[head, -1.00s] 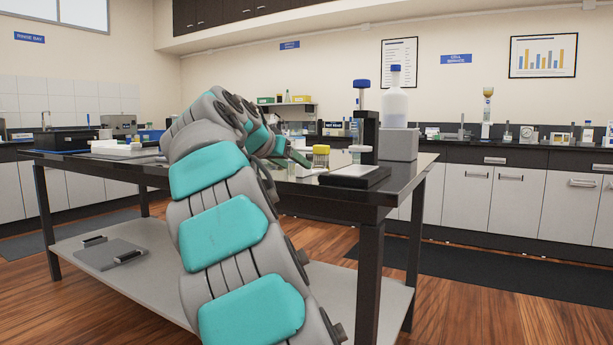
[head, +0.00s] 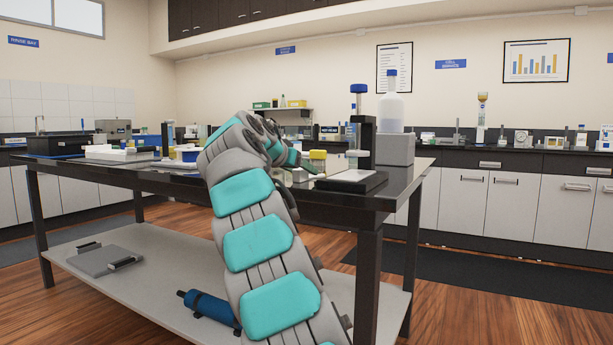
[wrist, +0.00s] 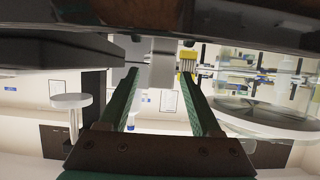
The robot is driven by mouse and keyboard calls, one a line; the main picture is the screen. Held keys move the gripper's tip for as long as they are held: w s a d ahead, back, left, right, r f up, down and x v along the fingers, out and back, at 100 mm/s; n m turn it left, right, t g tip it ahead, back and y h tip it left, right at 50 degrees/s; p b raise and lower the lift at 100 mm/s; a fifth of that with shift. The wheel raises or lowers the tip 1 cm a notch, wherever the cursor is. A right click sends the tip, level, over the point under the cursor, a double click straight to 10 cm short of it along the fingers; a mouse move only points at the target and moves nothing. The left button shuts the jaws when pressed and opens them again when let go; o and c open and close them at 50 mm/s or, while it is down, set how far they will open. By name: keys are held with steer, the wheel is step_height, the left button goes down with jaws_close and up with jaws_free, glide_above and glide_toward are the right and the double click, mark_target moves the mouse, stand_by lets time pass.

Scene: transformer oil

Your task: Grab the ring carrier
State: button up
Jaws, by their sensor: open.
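I cannot tell for certain which object is the ring carrier. A small pale grey block (wrist: 163,65) shows between my fingers in the wrist view; whether they touch it is unclear. In the head view a yellow-topped item (head: 317,155) stands on the dark bench close to my gripper (head: 304,163). My gripper also shows in the wrist view (wrist: 160,75), its two green fingers apart. My arm hides part of the bench in the head view.
A black stand (head: 362,150) with a pale plate and a grey block (head: 394,149) bearing a white bottle (head: 391,105) are right of my gripper. In the wrist view a glass dish (wrist: 265,118) is at right and a white disc (wrist: 70,101) at left.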

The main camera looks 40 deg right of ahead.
steer(key=shift+d, duration=0.1)
jaws_close()
stand_by(0.5)
